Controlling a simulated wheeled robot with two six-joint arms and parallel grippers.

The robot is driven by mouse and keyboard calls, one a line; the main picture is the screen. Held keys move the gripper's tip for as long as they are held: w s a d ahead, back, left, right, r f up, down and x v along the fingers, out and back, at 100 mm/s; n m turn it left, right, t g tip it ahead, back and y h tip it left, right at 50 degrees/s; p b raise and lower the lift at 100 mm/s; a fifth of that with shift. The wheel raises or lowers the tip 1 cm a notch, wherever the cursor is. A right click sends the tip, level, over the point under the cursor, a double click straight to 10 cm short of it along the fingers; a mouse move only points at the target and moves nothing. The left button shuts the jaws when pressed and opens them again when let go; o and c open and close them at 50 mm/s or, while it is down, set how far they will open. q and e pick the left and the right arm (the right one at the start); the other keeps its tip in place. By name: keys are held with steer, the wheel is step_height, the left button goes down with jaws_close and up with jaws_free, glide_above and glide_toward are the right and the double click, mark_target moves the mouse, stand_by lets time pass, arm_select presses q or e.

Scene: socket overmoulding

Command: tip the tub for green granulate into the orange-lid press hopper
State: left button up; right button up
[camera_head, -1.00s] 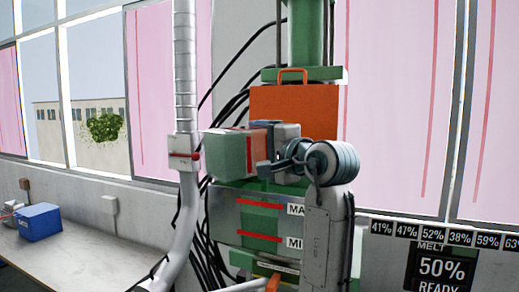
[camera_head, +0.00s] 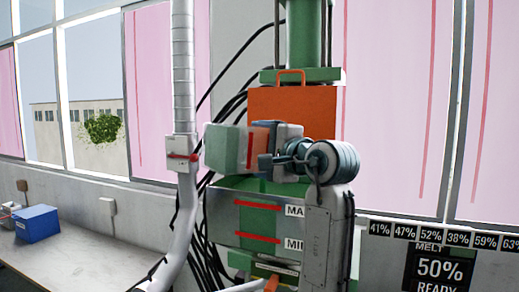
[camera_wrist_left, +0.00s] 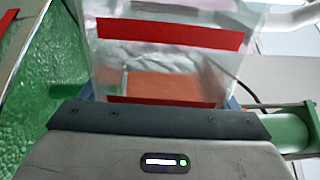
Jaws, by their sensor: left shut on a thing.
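The tub (camera_head: 222,148) is clear-walled with a green tint at its left side, and hangs tipped on its side above the press hopper. My left gripper (camera_head: 268,153) is shut on it; in the left wrist view its dark jaw (camera_wrist_left: 160,120) lies across the clear tub wall (camera_wrist_left: 165,60) with red bands. The hopper (camera_head: 222,212) below has red MAX and MIN lines, with green visible inside. The orange lid (camera_head: 310,112) stands upright behind the tub. Green granulate (camera_wrist_left: 45,65) fills the left of the wrist view; I cannot tell which container holds it. My right gripper is not in view.
A grey pipe (camera_head: 184,90) rises close left of the tub. The green press column (camera_head: 303,35) stands behind the lid. A blue box (camera_head: 38,223) sits on the bench (camera_head: 80,250) at left. A melt display (camera_head: 440,268) is at right.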

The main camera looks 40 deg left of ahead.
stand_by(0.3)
arm_select(q)
steer(key=shift+s+a+f+n+b, duration=0.1)
steer(key=shift+s+f+n+b, duration=0.25)
steer(key=shift+n+b, duration=0.55)
steer(key=shift+s+a+n, duration=0.1)
steer(key=shift+s+n, duration=0.1)
steer(key=shift+n, duration=0.5)
steer(key=shift+r, duration=0.15)
steer(key=shift+s+a+b, duration=0.1)
steer(key=shift+s+b, duration=0.25)
steer(key=shift+b, duration=0.05)
steer(key=s+n, duration=0.1)
steer(key=s+a+n+b, duration=0.1)
steer(key=s, duration=0.1)
steer(key=s+b, duration=0.1)
steer(key=shift+s+a+f+n, duration=0.15)
steer(key=shift+s+f+n, duration=0.05)
steer(key=shift+f+n, duration=0.2)
steer(key=shift+s+a, duration=0.15)
steer(key=shift+s, duration=0.25)
